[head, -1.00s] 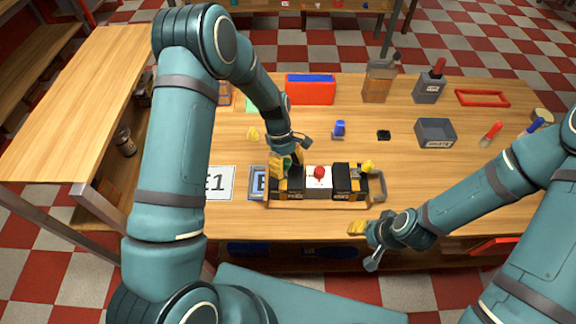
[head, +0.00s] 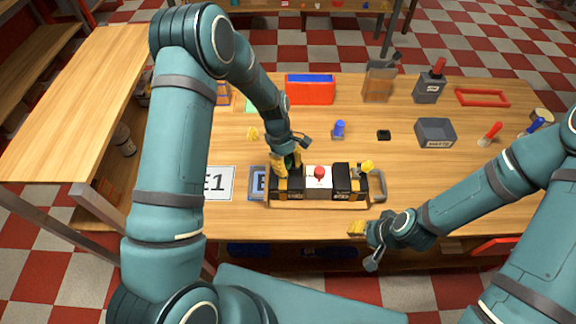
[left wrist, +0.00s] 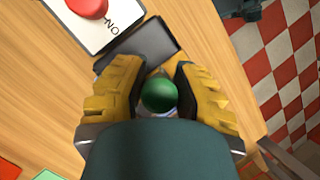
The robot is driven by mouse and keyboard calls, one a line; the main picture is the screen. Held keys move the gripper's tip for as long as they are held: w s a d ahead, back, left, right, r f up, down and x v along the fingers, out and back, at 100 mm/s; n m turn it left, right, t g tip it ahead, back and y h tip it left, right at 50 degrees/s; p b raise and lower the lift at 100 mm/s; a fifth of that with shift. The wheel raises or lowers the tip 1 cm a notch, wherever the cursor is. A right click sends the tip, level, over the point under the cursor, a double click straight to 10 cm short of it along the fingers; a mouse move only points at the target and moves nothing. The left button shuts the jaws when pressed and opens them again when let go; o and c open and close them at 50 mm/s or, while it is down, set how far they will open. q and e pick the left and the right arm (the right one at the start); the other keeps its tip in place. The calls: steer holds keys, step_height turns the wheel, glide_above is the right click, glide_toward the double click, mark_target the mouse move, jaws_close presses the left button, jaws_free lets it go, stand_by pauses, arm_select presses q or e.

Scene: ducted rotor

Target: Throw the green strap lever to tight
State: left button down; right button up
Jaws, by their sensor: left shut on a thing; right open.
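The green strap lever's round knob (left wrist: 159,94) sits between the two yellow fingers of my left gripper (left wrist: 158,88) in the left wrist view. My left gripper (head: 286,163) is shut on it above the left black block (head: 288,186) of the device on the table. In the head view the knob is mostly hidden by the fingers, and the lever's shaft and strap are hidden below. My right gripper (head: 362,228) is open and empty near the table's front edge, right of and in front of the device.
A red button (head: 319,173) on a white panel stands between the left block and a right black block (head: 350,182) with a yellow piece on top. A grey bin (head: 435,132), a red box (head: 310,92) and a blue object (head: 339,128) stand farther back. The right table front is clear.

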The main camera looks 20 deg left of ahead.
mark_target(276, 176)
arm_select(q)
steer(key=shift+a, duration=0.15)
steer(key=shift+s+a+f+h+b, duration=0.15)
steer(key=shift+a+h+b, duration=0.2)
steer(key=shift+h+b, duration=0.6)
steer(key=h+b, duration=0.1)
steer(key=a+h+b, duration=0.1)
steer(key=h+b, duration=0.1)
steer(key=m+t+h+b, duration=0.1)
steer(key=shift+s+a, duration=0.25)
steer(key=shift+a, duration=0.1)
steer(key=shift+s+a+f+m+h+b, duration=0.1)
steer(key=shift+a+m+h+b, duration=0.1)
steer(key=shift+h+b, duration=0.35)
steer(key=shift+a+m+h+b, duration=0.2)
steer(key=shift+h+b, duration=0.25)
steer(key=shift+h, duration=0.15)
steer(key=shift+t, duration=0.3)
steer(key=c, duration=0.7)
jaws_free()
